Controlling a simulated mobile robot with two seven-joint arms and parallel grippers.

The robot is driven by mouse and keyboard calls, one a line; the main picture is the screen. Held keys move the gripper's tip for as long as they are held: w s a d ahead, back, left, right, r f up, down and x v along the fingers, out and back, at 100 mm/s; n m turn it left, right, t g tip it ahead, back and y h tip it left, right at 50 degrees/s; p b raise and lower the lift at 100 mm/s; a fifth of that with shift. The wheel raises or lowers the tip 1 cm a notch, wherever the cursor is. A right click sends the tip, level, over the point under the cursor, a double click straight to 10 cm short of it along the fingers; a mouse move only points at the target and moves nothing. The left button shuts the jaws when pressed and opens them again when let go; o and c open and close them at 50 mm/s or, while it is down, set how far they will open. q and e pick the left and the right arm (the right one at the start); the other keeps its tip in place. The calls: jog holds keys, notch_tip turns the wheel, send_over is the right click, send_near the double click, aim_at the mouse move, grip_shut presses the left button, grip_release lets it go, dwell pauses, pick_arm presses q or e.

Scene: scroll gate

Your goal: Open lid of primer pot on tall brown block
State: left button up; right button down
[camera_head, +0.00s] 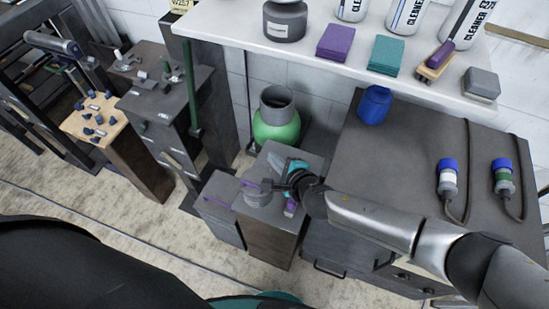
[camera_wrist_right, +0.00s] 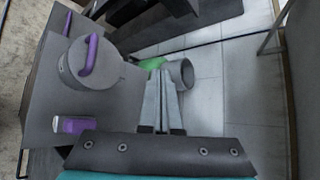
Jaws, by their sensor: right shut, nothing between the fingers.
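The primer pot (camera_head: 257,193) is a grey round pot with a purple handle across its top. It stands on the tall brown block (camera_head: 270,240) and also shows in the right wrist view (camera_wrist_right: 88,62), where its lid looks shut. My right gripper (camera_head: 276,161) is over the block's top, beside the pot on its far right side. In the right wrist view its pale fingers (camera_wrist_right: 159,80) are together and empty, apart from the pot and its handle. My left gripper is not in view.
A small purple-and-white item (camera_wrist_right: 72,125) lies on the block near the pot. A green jug (camera_head: 277,128) with a grey neck stands behind the block. A dark cabinet (camera_head: 420,140) is at right, and a white shelf (camera_head: 340,62) with cleaners is behind.

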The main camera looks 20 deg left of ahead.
dwell(0.6)
jog(key=p+v, duration=0.4)
jog(key=v, duration=1.1)
jog(key=shift+s, duration=0.1)
